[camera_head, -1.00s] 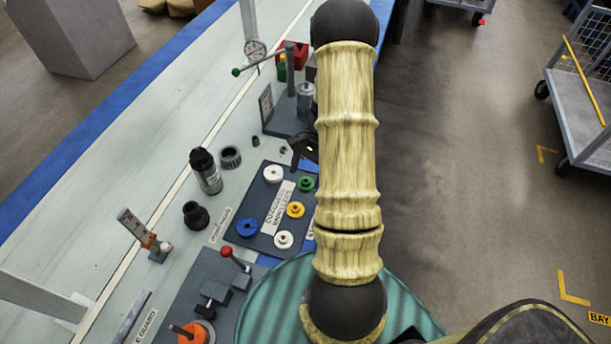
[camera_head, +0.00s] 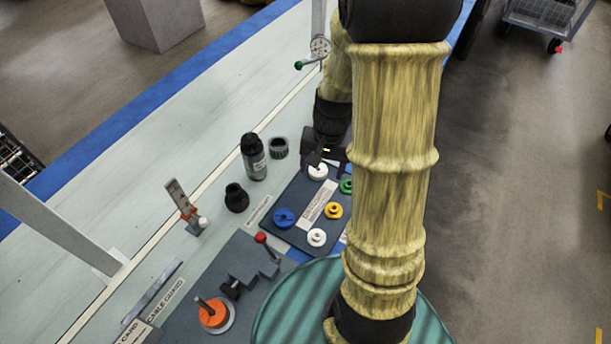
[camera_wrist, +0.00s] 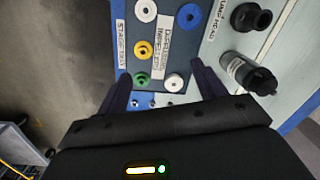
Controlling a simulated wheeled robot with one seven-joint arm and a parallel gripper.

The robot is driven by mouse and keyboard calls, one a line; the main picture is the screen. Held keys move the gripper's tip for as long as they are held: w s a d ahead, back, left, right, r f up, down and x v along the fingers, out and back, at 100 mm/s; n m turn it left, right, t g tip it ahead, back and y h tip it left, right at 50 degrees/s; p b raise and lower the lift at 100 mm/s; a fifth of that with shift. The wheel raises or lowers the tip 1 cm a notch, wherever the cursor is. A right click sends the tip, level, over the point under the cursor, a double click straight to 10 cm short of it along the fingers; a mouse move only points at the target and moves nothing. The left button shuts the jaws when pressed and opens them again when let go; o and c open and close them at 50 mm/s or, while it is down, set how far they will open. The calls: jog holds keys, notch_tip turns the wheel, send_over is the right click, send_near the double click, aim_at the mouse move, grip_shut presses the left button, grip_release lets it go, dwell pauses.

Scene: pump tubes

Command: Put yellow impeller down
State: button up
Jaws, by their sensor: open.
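The yellow impeller (camera_head: 333,211) sits on a dark grey-blue board (camera_head: 283,231), between the green impeller (camera_head: 346,187) and a near white one (camera_head: 317,237). In the wrist view the yellow impeller (camera_wrist: 143,49) lies beyond the fingertips, clear of them. My gripper (camera_wrist: 161,70) is open, with nothing seen held between its fingers. In the head view my gripper (camera_head: 318,158) is over the far end of the board, beside the far white impeller (camera_head: 318,172). The green impeller (camera_wrist: 142,79) and that white one (camera_wrist: 174,80) show between the fingers in the wrist view.
A blue impeller (camera_head: 284,217) also sits on the board. A dark bottle (camera_head: 253,158), a black ring (camera_head: 279,148) and a black fitting (camera_head: 236,198) stand left of it. A fixture with a red-knobbed lever (camera_head: 261,239) is nearer. The bench's left side is mostly clear.

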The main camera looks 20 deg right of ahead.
jog(key=s+a+r+n+t+h, duration=0.1)
jog(key=s+a+r+n+t, duration=0.1)
jog(key=s+a+r+n, duration=0.3)
jog(key=shift+s+a+r+n, duration=0.2)
jog(key=shift+a+r+n, duration=0.1)
jog(key=shift+a+n, duration=0.45)
jog(key=shift+a, duration=0.1)
